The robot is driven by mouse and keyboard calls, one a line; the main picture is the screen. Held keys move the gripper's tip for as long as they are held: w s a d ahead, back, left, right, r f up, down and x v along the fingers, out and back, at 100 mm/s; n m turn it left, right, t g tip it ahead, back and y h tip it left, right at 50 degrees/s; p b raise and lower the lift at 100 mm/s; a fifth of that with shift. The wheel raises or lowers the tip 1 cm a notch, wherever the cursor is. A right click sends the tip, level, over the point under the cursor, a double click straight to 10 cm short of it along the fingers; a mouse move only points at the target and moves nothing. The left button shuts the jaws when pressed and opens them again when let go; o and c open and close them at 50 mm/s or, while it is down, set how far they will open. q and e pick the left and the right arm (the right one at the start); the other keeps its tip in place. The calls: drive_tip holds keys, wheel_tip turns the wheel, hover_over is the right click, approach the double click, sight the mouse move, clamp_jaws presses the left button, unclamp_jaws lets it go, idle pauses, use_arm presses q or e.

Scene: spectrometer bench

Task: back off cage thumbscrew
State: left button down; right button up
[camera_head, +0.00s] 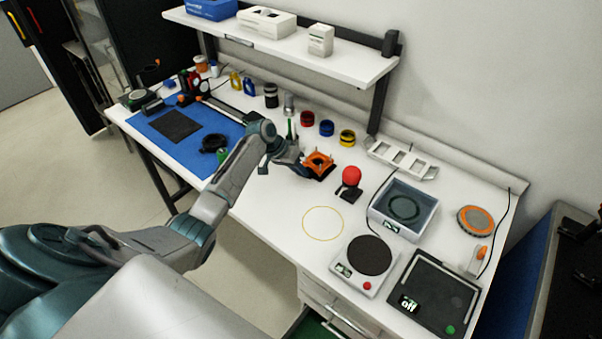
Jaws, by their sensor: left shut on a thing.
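An orange cage (319,162) with a dark base and small upright posts stands near the middle of the bench, in the head view. My left gripper (303,171) reaches in from the left to the cage's near left side, low by the bench. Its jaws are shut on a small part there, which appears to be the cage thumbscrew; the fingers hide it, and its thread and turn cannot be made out. My right gripper is not in view.
A red-knobbed stand (351,178) is close to the cage's right. A grey open bin (402,207), a round-plate device (368,257) and a black scale (433,292) stand farther right. Colored jars (327,128) line the back. Bench around the yellow ring (323,223) is clear.

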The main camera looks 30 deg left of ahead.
use_arm(q)
drive_tip(key=h+b, duration=0.1)
drive_tip(key=b, duration=0.1)
drive_tip(key=a+f+n+h+b, duration=0.1)
drive_tip(key=h+b, duration=0.1)
drive_tip(key=shift+h, duration=0.3)
drive_tip(key=shift+h+b, duration=0.9)
drive_tip(key=shift+b, duration=0.45)
drive_tip(key=c, duration=1.4)
unclamp_jaws()
drive_tip(key=shift+w, duration=0.1)
drive_tip(key=shift+a+r, duration=0.15)
drive_tip(key=shift+a, duration=0.3)
drive_tip(key=b+v, duration=0.4)
drive_tip(key=v, duration=0.5)
drive_tip(key=shift+a+r, duration=0.35)
